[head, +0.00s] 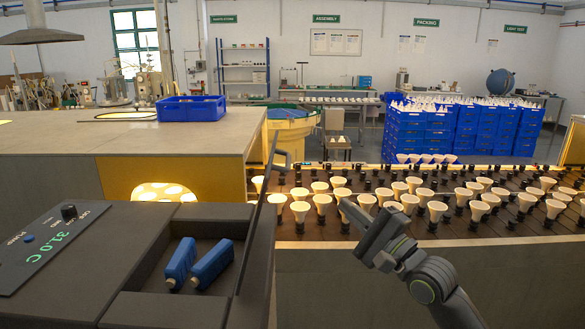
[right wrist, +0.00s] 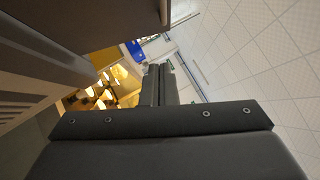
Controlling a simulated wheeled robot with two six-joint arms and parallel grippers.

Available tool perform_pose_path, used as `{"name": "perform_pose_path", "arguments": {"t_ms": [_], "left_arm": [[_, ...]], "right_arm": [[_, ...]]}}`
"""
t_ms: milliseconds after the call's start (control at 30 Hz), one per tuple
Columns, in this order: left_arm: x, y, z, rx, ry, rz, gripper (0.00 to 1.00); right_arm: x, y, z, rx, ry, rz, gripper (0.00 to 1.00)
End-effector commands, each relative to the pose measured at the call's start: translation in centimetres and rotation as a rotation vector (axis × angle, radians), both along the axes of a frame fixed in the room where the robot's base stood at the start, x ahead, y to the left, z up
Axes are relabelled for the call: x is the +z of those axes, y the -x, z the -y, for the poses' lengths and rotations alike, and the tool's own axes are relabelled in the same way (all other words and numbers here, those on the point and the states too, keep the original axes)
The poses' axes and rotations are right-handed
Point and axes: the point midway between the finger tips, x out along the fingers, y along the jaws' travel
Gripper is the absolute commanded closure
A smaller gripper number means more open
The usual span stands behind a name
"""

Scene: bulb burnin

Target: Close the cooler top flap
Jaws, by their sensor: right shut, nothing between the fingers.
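The cooler (head: 62,222) is a dark grey box at the lower left in the head view, with a green 31.0 C readout on its top. Its top flap (head: 261,225) stands open, seen nearly edge-on, along the right side of the open compartment. A thin handle shows at its upper end. Two blue bottle-like packs (head: 212,264) lie inside. My right gripper (head: 356,222) is shut and empty, to the right of the flap and apart from it. Its closed fingers (right wrist: 159,75) show in the right wrist view. My left gripper is not in view.
A conveyor (head: 510,240) with rows of white bulbs (head: 322,203) runs behind my right gripper. A grey-topped cabinet (head: 60,138) with a lit opening stands behind the cooler and carries a blue crate (head: 191,108). Stacked blue crates (head: 404,140) stand farther back.

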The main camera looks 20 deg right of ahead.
Motion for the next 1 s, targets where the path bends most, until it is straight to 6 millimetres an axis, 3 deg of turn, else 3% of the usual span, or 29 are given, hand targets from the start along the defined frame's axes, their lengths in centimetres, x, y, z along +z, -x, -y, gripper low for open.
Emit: {"name": "perform_pose_path", "arguments": {"t_ms": [267,433,633,800,1000], "left_arm": [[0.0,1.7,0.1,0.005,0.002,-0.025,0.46],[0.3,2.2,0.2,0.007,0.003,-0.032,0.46],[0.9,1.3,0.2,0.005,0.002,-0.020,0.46],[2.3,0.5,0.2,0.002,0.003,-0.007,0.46],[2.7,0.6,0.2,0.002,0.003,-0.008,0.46]], "right_arm": [[1.4,-2.1,-1.3,0.013,-0.016,0.005,1.00],[2.5,-5.1,-2.7,0.013,-0.016,0.004,1.00],[3.7,-8.6,-4.4,0.013,-0.013,0.003,1.00],[4.8,-9.1,-6.4,0.012,-0.012,0.002,1.00],[5.2,-9.4,-7.5,0.010,-0.010,0.003,1.00]]}}
